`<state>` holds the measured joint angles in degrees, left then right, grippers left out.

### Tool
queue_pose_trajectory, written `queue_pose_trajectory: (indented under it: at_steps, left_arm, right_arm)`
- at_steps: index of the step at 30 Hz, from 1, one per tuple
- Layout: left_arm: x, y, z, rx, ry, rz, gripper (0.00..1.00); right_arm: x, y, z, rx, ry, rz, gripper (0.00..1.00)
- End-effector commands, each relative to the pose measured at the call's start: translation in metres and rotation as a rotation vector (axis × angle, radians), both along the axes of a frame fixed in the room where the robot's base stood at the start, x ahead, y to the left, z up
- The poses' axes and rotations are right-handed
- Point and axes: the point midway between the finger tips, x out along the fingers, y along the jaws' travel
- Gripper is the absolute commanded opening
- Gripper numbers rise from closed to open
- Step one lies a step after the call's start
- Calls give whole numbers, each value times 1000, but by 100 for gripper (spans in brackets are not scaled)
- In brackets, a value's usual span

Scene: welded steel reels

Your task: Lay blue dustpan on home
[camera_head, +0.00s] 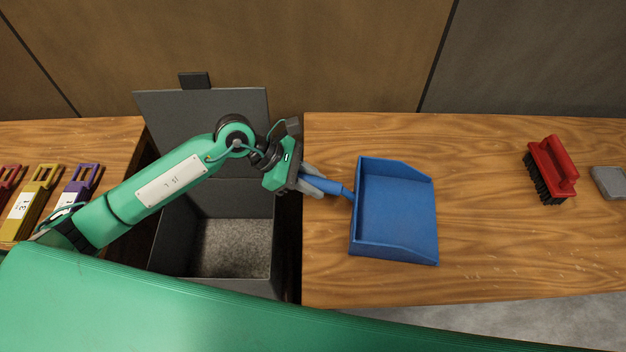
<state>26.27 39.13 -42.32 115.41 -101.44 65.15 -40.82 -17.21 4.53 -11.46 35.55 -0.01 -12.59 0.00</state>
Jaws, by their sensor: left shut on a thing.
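The blue dustpan (397,212) is over the left part of the wooden table on the right, its pan opening toward the right. Its handle points left. My left gripper (318,184) is shut on the dustpan's handle, near the table's left edge. I cannot tell whether the pan touches the table or is held just above it. No place marked as home can be made out. My right gripper is not in view.
An open grey bin (231,248) with a raised lid stands between two wooden surfaces. A red brush (554,170) and a grey block (608,182) lie at the right. Yellow (35,203), purple and red tagged items lie at the far left. The table between dustpan and brush is clear.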

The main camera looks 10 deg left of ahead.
Motion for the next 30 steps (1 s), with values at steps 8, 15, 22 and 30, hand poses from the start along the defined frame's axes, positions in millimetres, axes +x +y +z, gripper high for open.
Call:
queue_pose_trajectory:
  at_steps: [8, 15, 22, 30]
  left_arm:
    - [0, 0, -3, -2, -1, 0, 0]
    - [0, 0, -4, -2, -1, 0, 0]
    - [0, 0, -4, -2, -1, 0, 0]
    - [0, 0, -5, -2, -1, 0, 0]
  right_arm:
    - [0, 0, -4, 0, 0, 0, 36]
    - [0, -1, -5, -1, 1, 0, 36]
    - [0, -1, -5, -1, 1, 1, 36]
    - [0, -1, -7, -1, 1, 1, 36]
